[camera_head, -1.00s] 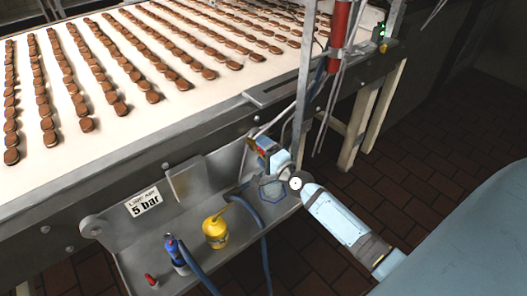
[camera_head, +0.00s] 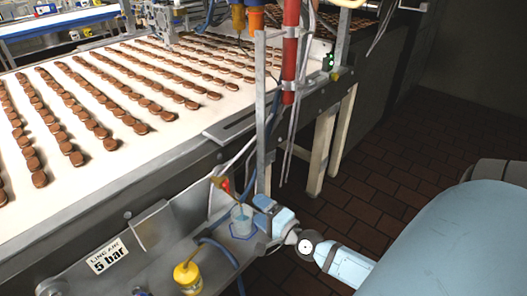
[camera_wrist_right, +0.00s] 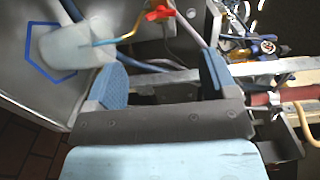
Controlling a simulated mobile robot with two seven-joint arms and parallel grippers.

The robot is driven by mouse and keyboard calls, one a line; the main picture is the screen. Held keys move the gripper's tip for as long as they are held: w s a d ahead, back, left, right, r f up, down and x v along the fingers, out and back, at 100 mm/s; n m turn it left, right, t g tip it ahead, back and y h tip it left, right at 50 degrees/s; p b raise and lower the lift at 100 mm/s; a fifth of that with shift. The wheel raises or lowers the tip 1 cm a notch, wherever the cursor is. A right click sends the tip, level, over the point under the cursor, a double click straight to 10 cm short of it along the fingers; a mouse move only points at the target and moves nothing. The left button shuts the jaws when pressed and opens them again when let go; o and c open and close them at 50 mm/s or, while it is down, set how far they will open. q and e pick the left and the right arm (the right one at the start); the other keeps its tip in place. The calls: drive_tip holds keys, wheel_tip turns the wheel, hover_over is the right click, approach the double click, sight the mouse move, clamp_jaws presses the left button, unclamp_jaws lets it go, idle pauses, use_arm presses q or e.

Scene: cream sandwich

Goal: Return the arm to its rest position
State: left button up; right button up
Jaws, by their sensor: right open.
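My right gripper (camera_head: 264,208) is low beside the machine's side tray, at the end of my light-blue arm. In the right wrist view its two blue finger pads (camera_wrist_right: 163,80) stand wide apart with nothing between them. A translucent cup (camera_head: 241,221) stands on the tray within a blue hexagon outline, just left of the gripper and apart from it. The cup (camera_wrist_right: 68,47) also shows left of the fingers in the wrist view. My left gripper is out of view.
A yellow can (camera_head: 187,278) and blue hoses are on the metal tray (camera_head: 165,272). A metal post and red cylinder (camera_head: 290,50) rise behind the gripper. The conveyor (camera_head: 170,118) carries rows of brown biscuits. The tiled floor (camera_head: 385,190) at right is open.

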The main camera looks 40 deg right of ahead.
drive_tip(key=shift+s, duration=0.5)
drive_tip(key=s+a+f+n+g+y, duration=0.1)
drive_tip(key=s+a+f+n+g, duration=0.4)
drive_tip(key=a+n, duration=0.45)
drive_tip(key=s+a+f+n+g+y, duration=0.1)
drive_tip(key=s+a+f+n+g, duration=0.15)
drive_tip(key=s+a+n, duration=0.55)
use_arm(q)
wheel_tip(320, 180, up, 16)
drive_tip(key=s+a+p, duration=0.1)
drive_tip(key=p, duration=2)
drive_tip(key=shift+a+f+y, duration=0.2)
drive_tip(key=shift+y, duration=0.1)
use_arm(e)
wheel_tip(320, 180, up, 15)
drive_tip(key=n, duration=0.2)
drive_tip(key=shift+w+r, duration=0.15)
drive_tip(key=shift+w, duration=0.15)
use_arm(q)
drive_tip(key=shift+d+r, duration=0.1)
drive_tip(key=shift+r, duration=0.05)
use_arm(e)
drive_tip(key=shift+a+n+t, duration=0.1)
drive_tip(key=shift+n+t, duration=0.15)
